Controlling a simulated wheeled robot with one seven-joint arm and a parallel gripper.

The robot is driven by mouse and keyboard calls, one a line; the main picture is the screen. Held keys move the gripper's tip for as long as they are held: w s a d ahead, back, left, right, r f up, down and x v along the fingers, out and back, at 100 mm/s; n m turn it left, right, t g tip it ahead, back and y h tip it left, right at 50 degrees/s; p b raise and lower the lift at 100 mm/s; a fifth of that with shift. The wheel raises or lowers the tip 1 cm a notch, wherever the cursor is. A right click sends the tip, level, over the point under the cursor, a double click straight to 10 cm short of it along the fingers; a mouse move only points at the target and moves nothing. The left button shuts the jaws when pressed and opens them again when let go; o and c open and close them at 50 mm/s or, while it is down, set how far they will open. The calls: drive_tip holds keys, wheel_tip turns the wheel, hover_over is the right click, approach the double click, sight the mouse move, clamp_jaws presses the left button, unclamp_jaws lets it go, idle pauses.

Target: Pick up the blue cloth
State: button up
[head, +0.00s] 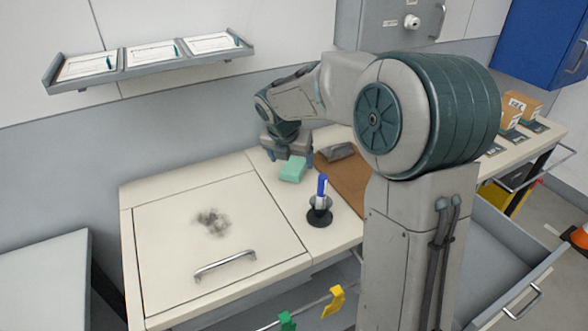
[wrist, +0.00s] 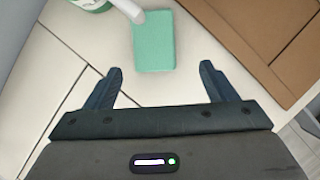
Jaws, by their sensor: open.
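I see no thing that is clearly a blue cloth in either view. A flat teal-green block (head: 292,170), like a sponge or folded pad, lies on the pale worktop. It also shows in the wrist view (wrist: 153,40), just ahead of the gap between my fingers. My gripper (head: 289,158) is open and empty, pointing down close to this block; its two fingers also show in the wrist view (wrist: 160,72). A crumpled grey item (head: 338,151) lies by the brown board, right of my gripper; I cannot tell whether it is cloth.
A blue-and-white upright tool (head: 321,191) stands in a dark round holder in front. A dark smudge (head: 211,222) marks the panel with a handle (head: 225,265). A brown board (head: 345,181) lies to the right. A white-and-green bottle (wrist: 92,4) is at the wrist view's top left.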

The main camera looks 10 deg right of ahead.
sight(292, 168)
drive_tip(key=shift+w+a+x, duration=0.1)
drive_tip(key=shift+w+x, duration=0.1)
drive_tip(key=shift+x, duration=1.3)
drive_tip(key=shift+w+a+x, duration=0.1)
drive_tip(key=shift+w+x, duration=0.15)
drive_tip(key=shift+x, duration=1.25)
drive_tip(key=shift+r, duration=0.15)
drive_tip(key=c, duration=1.1)
drive_tip(key=shift+r, duration=0.65)
drive_tip(key=r, duration=0.1)
drive_tip(key=d+r, duration=0.1)
drive_tip(key=r, duration=0.1)
drive_tip(key=shift+s+d+r, duration=0.15)
drive_tip(key=shift+s+r, duration=0.15)
drive_tip(key=shift+s+d+r, duration=0.9)
drive_tip(key=shift+d+r, duration=0.1)
drive_tip(key=shift+d, duration=0.5)
drive_tip(key=shift+s+d+r, duration=0.9)
drive_tip(key=shift+d+r, duration=0.1)
drive_tip(key=shift+d, duration=0.45)
drive_tip(key=shift+s+d+r, duration=0.85)
drive_tip(key=shift+d+r, duration=0.2)
drive_tip(key=shift+d, duration=0.45)
